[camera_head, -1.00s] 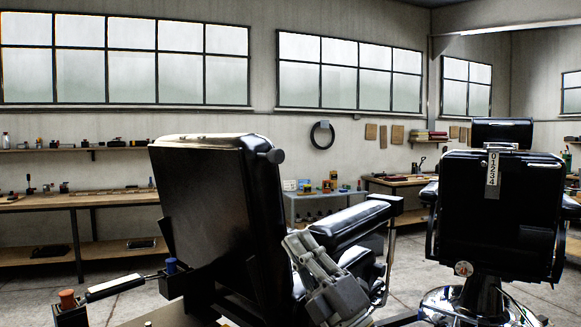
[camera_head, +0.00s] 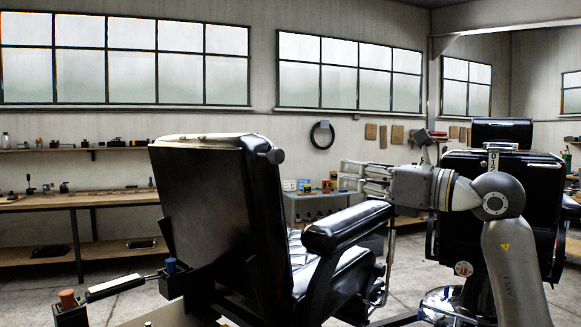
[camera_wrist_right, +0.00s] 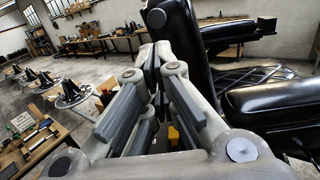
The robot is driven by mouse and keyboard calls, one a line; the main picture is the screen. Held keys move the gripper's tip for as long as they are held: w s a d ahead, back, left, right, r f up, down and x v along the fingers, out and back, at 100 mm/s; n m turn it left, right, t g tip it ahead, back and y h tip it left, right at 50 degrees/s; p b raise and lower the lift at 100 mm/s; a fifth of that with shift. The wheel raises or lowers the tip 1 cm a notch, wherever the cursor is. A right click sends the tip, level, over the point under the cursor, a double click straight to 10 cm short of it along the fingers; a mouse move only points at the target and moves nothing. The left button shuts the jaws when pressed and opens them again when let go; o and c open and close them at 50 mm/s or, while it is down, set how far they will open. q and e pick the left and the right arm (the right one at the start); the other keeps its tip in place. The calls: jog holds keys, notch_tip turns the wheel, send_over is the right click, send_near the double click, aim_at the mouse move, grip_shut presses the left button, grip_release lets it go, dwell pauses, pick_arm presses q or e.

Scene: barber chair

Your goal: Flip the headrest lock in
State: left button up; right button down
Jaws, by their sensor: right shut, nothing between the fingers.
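The near black barber chair's backrest (camera_head: 205,215) stands upright at left centre in the head view. A round dark knob (camera_head: 274,156) sticks out at its upper right corner; I take it for the headrest lock. The knob also shows beyond my fingers in the wrist view (camera_wrist_right: 157,18). My right gripper (camera_head: 346,174) is shut and empty, pointing left, at about the knob's height and right of it in the picture. A clear gap shows between them in the head view. In the wrist view the right fingertips (camera_wrist_right: 154,58) meet just below the knob. My left gripper is not in view.
The chair's padded armrest (camera_head: 347,227) lies below my right gripper. A second black chair (camera_head: 535,205) stands behind my right arm. A red-topped lever (camera_head: 68,299) and a blue-topped one (camera_head: 171,266) sit at lower left. Workbenches (camera_head: 85,200) line the back wall.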

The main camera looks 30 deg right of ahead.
jog(key=shift+w, duration=0.1)
jog(key=p, duration=0.7)
send_near(280, 162)
jog(key=x, duration=0.6)
jog(key=shift+w, duration=0.15)
jog(key=shift+w+a+f, duration=0.15)
jog(key=shift+w+f, duration=0.05)
jog(key=shift+w, duration=0.3)
jog(key=shift+p+x, duration=0.3)
jog(key=shift+x, duration=0.5)
